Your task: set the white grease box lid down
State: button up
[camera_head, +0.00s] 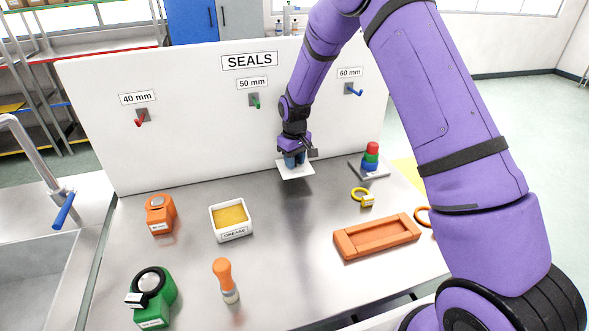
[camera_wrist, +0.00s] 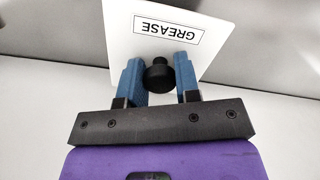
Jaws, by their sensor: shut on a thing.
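The white grease box lid (camera_head: 296,171) is a flat square plate held above the steel table, near the back panel. In the wrist view the lid (camera_wrist: 205,62) shows a GREASE label and a dark round knob. My gripper (camera_head: 293,160) is shut on that knob; its two blue fingers (camera_wrist: 160,80) stand either side of it. The lid casts a shadow on the table below, so it is apart from the surface. The open grease box (camera_head: 231,233), white with yellow grease inside, stands on the table to the left of my gripper.
An orange tray (camera_head: 377,237), a yellow ring (camera_head: 361,196) and a stacked-colour post (camera_head: 371,158) are at right. The middle table is clear.

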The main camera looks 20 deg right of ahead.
jog(key=shift+w+f, duration=0.1)
jog(key=shift+f, duration=1.65)
jog(key=o, duration=0.9)
jog(key=shift+f, duration=0.15)
